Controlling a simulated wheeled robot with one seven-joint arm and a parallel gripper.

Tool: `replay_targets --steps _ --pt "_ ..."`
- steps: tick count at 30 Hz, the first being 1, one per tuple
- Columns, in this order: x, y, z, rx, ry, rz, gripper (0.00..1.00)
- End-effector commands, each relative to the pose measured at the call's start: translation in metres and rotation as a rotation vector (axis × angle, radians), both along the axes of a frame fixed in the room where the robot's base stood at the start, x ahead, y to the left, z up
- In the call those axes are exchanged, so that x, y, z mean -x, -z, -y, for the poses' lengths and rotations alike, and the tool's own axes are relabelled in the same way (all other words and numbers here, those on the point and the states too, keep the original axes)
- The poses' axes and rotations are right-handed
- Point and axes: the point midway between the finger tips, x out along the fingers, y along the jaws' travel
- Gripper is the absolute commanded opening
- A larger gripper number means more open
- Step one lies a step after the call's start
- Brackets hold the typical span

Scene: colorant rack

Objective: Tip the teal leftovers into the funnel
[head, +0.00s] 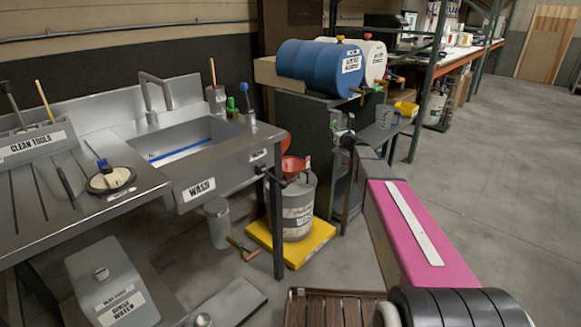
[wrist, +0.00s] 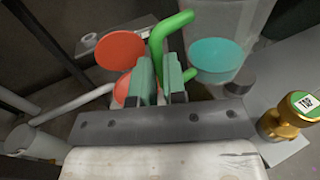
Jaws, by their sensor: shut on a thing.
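In the wrist view my gripper (wrist: 160,72) is shut on a green curved handle (wrist: 168,38). The handle seems to belong to a see-through grey jug (wrist: 235,18), with a round teal surface (wrist: 218,55) inside it, right of the fingers. Left of the fingers is a red disc (wrist: 120,48), with an orange-red part (wrist: 122,90) below it, partly hidden by the fingers; I cannot tell which is the bowl. In the head view the red funnel (head: 295,166) sits on a grey drum (head: 298,208). My arm hides the fingers and the held jug there.
The drum stands on a yellow platform (head: 292,247) beside the steel sink bench (head: 198,188). A blue barrel (head: 318,66) lies on a dark cabinet. A brass tap (wrist: 290,116) is close at the right in the wrist view. Another jug (head: 383,117) stands on a shelf. Floor at the right is clear.

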Motion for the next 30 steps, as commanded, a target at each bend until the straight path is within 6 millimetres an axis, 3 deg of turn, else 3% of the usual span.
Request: replay_targets --steps 1,9,18,24,30 --pt "-0.01 0.016 -0.01 -0.002 -0.029 -0.002 0.0" --pt "-0.032 0.088 -0.054 -0.004 -0.16 0.0 0.0" --pt "-0.041 0.169 -0.08 -0.005 -0.226 0.001 0.0" --pt "-0.041 0.195 -0.085 -0.004 -0.236 0.004 0.0" --pt "-0.04 0.202 -0.086 -0.006 -0.237 0.004 0.0"
